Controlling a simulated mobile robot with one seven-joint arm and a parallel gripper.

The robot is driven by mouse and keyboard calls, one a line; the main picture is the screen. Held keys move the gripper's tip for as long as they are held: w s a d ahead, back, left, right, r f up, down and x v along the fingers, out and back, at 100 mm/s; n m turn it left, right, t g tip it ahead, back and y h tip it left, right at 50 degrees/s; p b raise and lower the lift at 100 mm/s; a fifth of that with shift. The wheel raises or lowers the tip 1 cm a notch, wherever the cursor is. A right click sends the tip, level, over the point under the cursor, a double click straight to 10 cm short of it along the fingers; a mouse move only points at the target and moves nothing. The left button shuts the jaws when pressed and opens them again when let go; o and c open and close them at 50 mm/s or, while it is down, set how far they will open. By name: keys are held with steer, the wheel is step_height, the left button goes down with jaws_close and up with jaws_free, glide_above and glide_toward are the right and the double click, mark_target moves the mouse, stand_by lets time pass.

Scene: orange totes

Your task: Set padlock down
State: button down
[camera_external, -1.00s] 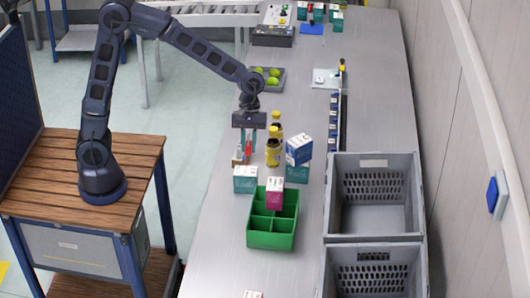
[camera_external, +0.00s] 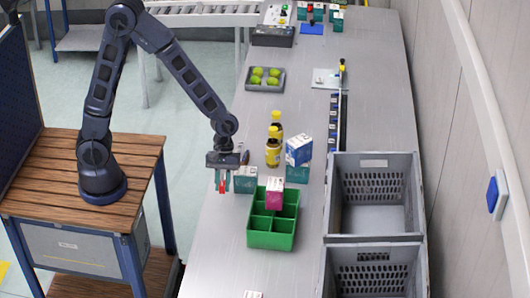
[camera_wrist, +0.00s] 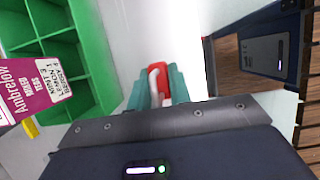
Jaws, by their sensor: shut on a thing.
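The padlock (camera_wrist: 158,76), with a red body and a pale shackle, is between the teal fingers of my gripper (camera_wrist: 155,88) in the wrist view. In the external view my gripper (camera_external: 222,180) points down, shut on the red padlock (camera_external: 222,187), near the table's left edge. It is beside the left teal-and-white box and left of the green divided tray (camera_external: 270,239). I cannot tell whether the padlock touches the table.
A teal-and-white box (camera_external: 245,180) stands close to my gripper's right. A pink box (camera_external: 274,193) rests at the green tray. Yellow bottles (camera_external: 273,150) and a blue-white box (camera_external: 299,150) stand behind. The grey table (camera_external: 215,255) is clear toward the front left.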

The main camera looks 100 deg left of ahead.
mark_target(223, 213)
steer(key=shift+f, duration=4.5)
steer(key=shift+f, duration=0.15)
steer(key=c, duration=1.3)
jaws_free()
steer(key=v, duration=1.1)
steer(key=s+r+m+t+y, duration=0.2)
steer(key=s+r+m, duration=0.75)
steer(key=r, duration=0.55)
steer(key=s+a+r+m+t+y, duration=0.1)
steer(key=s+r+m, duration=0.3)
steer(key=s, duration=0.3)
steer(key=s+a+r+m+t+y, duration=0.1)
steer(key=s+a+r+m, duration=0.1)
steer(key=s, duration=0.6)
steer(key=shift+s+r+m+t, duration=0.3)
steer(key=shift+r+m, duration=0.6)
steer(key=shift+m, duration=0.35)
